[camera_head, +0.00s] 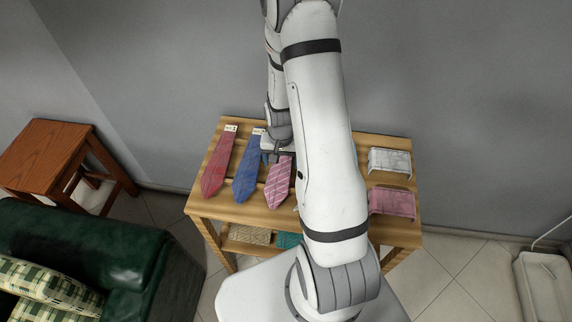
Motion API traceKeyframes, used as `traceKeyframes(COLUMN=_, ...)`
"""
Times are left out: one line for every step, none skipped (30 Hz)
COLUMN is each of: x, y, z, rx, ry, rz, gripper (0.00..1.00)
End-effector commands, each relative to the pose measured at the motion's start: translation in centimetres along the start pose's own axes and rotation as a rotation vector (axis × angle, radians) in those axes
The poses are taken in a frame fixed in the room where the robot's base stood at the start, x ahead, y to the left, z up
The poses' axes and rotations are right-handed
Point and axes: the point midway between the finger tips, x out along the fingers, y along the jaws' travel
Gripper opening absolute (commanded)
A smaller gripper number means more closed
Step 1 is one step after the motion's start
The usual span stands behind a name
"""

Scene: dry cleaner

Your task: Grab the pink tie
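The pink tie (279,183) has pale diagonal stripes and lies on the wooden slatted table (255,216). Its wide end points toward me, and its upper part is hidden behind my gripper and arm. My gripper (272,157) is over the upper part of the pink tie, between it and the blue tie (247,177). Its fingers are small and partly hidden, so I cannot tell whether they are open or touch the tie. A red tie (218,167) lies further left.
Folded items (250,235) sit on the lower shelf. A green sofa (90,250) and a brown side table (45,150) stand at left. My arm hides the table's middle.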

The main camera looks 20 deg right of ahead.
Motion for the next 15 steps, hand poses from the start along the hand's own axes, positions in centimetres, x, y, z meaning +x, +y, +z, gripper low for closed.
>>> traceKeyframes(x=-0.01, y=-0.01, z=0.01, rx=0.0, ry=0.0, rz=0.0, gripper=0.71)
traceKeyframes(x=-0.01, y=-0.01, z=0.01, rx=0.0, ry=0.0, rz=0.0, gripper=0.69)
traceKeyframes(x=-0.01, y=-0.01, z=0.01, rx=0.0, ry=0.0, rz=0.0, gripper=0.65)
traceKeyframes(x=-0.01, y=-0.01, z=0.01, rx=0.0, ry=0.0, rz=0.0, gripper=0.63)
traceKeyframes(x=-0.01, y=-0.01, z=0.02, rx=0.0, ry=0.0, rz=0.0, gripper=0.61)
traceKeyframes(x=-0.02, y=-0.01, z=0.02, rx=0.0, ry=0.0, rz=0.0, gripper=0.57)
traceKeyframes(x=-0.02, y=-0.01, z=0.02, rx=0.0, ry=0.0, rz=0.0, gripper=0.55)
traceKeyframes(x=-0.02, y=-0.01, z=0.02, rx=-0.001, ry=0.0, rz=0.0, gripper=0.52)
traceKeyframes(x=-0.02, y=-0.01, z=0.02, rx=0.0, ry=0.0, rz=0.0, gripper=0.49)
traceKeyframes(x=-0.02, y=-0.02, z=0.02, rx=-0.001, ry=0.0, rz=0.0, gripper=0.47)
traceKeyframes(x=-0.02, y=-0.02, z=0.02, rx=-0.001, ry=0.0, rz=0.0, gripper=0.44)
traceKeyframes(x=-0.02, y=-0.02, z=0.02, rx=-0.001, ry=0.0, rz=0.0, gripper=0.41)
traceKeyframes(x=-0.02, y=-0.02, z=0.02, rx=-0.001, ry=0.0, rz=0.0, gripper=0.38)
traceKeyframes(x=-0.02, y=-0.02, z=0.02, rx=-0.001, ry=0.0, rz=0.0, gripper=0.36)
traceKeyframes(x=-0.03, y=-0.02, z=0.02, rx=-0.001, ry=0.0, rz=0.0, gripper=0.34)
